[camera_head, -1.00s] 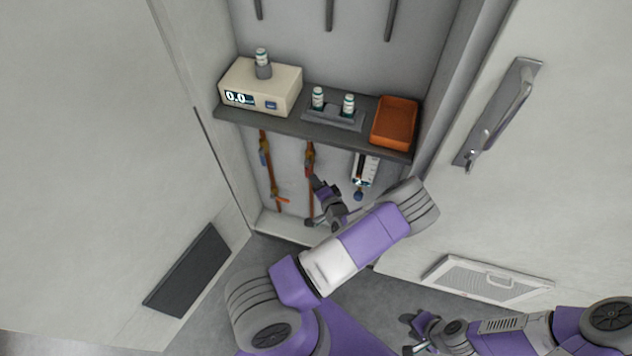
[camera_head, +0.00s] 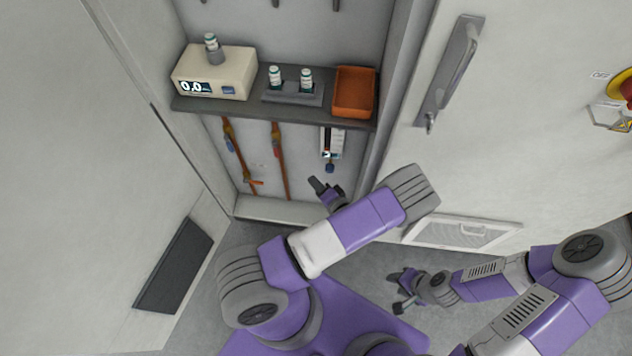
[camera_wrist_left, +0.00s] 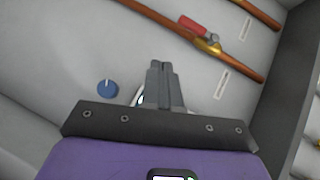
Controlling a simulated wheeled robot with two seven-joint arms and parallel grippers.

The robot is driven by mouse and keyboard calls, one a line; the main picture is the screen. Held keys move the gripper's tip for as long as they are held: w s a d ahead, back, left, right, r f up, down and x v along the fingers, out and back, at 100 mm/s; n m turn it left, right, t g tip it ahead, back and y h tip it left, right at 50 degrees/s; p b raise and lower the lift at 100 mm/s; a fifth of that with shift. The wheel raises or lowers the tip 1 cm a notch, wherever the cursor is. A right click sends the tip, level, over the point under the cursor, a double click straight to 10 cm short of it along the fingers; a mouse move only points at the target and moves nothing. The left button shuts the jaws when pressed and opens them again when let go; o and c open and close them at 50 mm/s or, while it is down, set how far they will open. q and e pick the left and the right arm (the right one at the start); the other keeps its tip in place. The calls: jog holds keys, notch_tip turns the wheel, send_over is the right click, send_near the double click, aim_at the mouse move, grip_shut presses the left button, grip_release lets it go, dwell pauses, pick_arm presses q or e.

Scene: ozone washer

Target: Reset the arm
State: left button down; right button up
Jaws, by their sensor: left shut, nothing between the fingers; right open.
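My left gripper (camera_head: 322,187) is in front of the open cabinet, below the shelf and just under the gauge with a blue knob. In the left wrist view its fingers (camera_wrist_left: 163,75) are shut together with nothing between them. My left arm partly hides the gripper's body in the head view. My right gripper (camera_head: 398,290) is low at the right, over the grey floor, open and empty, and apart from everything.
The dark shelf (camera_head: 215,108) holds a white display box (camera_head: 212,75), several vials and an orange bin (camera_head: 354,93). Copper pipes (camera_head: 279,160) run below it, with a blue knob (camera_wrist_left: 107,88) beside them. An open door with a handle (camera_head: 452,72) stands right. The floor between is clear.

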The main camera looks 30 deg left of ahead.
dwell(0.6)
pick_arm(q)
jog(key=s+d+f+n+g+h+p, duration=0.25)
jog(key=s+d+f+h, duration=0.4)
jog(key=h, duration=0.45)
jog(key=s+d+r+n+g+h, duration=0.1)
jog(key=s+d+r+h, duration=0.2)
jog(key=d, duration=0.2)
jog(key=s+d+r+g+h+p, duration=0.1)
jog(key=s+d+r+g+h, duration=0.1)
jog(key=s+d+r+h, duration=0.1)
jog(key=shift+s+d+n+h, duration=0.2)
jog(key=shift+d+n+h, duration=0.3)
jog(key=shift+d, duration=0.65)
